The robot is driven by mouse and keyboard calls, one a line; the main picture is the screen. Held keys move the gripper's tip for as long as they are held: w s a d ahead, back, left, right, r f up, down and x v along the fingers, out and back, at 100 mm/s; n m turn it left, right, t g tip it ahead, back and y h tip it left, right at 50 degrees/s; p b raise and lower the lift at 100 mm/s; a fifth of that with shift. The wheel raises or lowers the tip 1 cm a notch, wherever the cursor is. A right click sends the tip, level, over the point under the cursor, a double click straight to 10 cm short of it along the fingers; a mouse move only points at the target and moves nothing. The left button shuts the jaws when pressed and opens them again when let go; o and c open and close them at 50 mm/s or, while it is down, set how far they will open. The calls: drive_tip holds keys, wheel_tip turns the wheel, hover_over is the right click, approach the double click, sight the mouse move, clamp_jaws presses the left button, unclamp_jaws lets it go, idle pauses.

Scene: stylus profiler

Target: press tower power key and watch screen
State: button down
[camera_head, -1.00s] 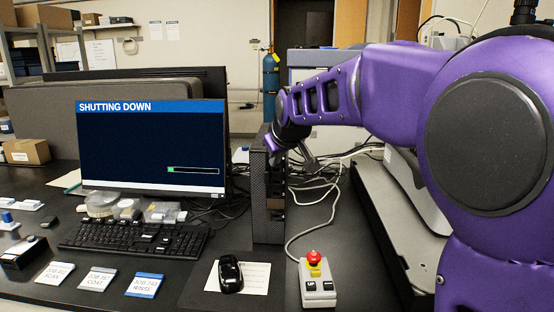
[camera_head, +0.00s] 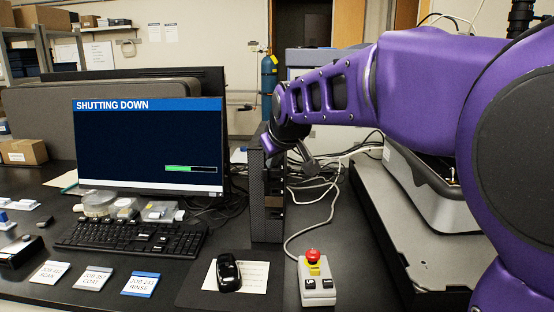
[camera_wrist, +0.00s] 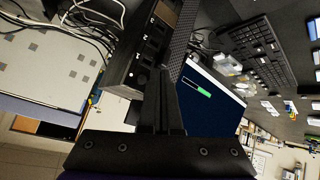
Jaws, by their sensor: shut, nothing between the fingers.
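The screen (camera_head: 148,135) on the desk reads "SHUTTING DOWN" on a blue band, with a green progress bar about half filled; its bar also shows in the wrist view (camera_wrist: 204,91). The black tower (camera_head: 267,215) stands upright just right of the screen. Its front face (camera_wrist: 149,50) shows in the wrist view, with small ports or keys marked in white. My gripper (camera_wrist: 158,75) is shut and empty, its fingertips at or very near the lower end of that face. The fingers cover the spot, so I cannot tell whether they touch the power key.
A keyboard (camera_head: 130,238), a mouse (camera_head: 229,272) on a paper sheet, and a control box with a red button (camera_head: 313,262) lie in front. Loose cables (camera_head: 315,190) run right of the tower. An instrument (camera_head: 425,185) stands at right.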

drive_tip(key=s+b, duration=0.1)
drive_tip(key=s, duration=0.2)
drive_tip(key=shift+s, duration=0.2)
drive_tip(key=shift+a, duration=0.1)
idle(0.4)
